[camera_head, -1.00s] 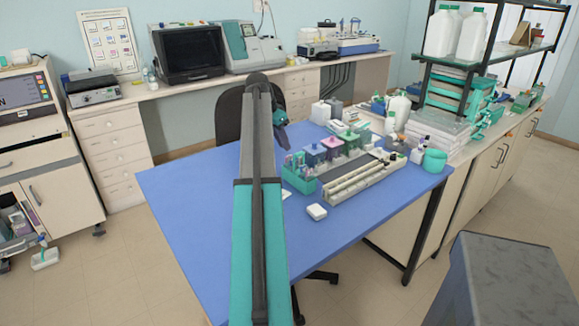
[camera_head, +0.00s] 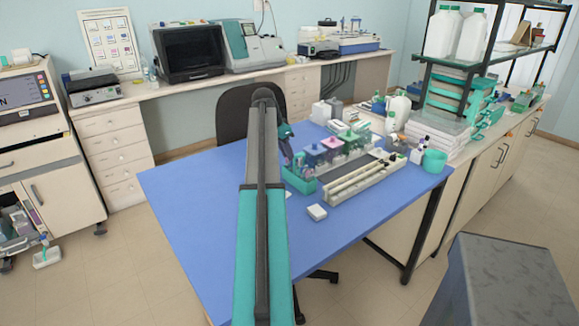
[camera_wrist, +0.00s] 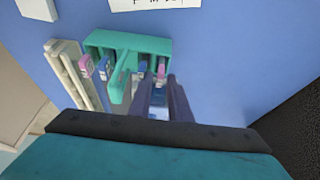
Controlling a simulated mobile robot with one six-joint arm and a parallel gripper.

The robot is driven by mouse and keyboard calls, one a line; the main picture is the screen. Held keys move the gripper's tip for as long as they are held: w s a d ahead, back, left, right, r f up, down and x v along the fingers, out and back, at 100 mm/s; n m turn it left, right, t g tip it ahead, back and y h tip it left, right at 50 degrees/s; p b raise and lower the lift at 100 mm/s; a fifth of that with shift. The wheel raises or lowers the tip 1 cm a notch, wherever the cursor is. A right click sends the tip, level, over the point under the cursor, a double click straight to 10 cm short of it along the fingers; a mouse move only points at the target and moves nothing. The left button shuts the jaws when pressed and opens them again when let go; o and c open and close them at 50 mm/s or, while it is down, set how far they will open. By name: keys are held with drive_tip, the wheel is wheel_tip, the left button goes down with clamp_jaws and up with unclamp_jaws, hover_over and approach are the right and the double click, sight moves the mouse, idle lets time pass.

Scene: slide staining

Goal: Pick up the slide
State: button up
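A teal slide rack (camera_head: 304,184) stands on the blue table, and it shows in the wrist view (camera_wrist: 107,40). Several slides with coloured ends stand in it.
Lidded staining jars (camera_head: 332,144) and a long pale tray (camera_head: 362,180) stand right of the rack. A small white block (camera_head: 316,212) lies in front. White bottles (camera_head: 398,108) are behind. The left part of the blue table (camera_head: 195,205) is clear.

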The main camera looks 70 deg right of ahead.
sight(289, 166)
drive_tip(key=shift+x, duration=1.2)
clamp_jaws()
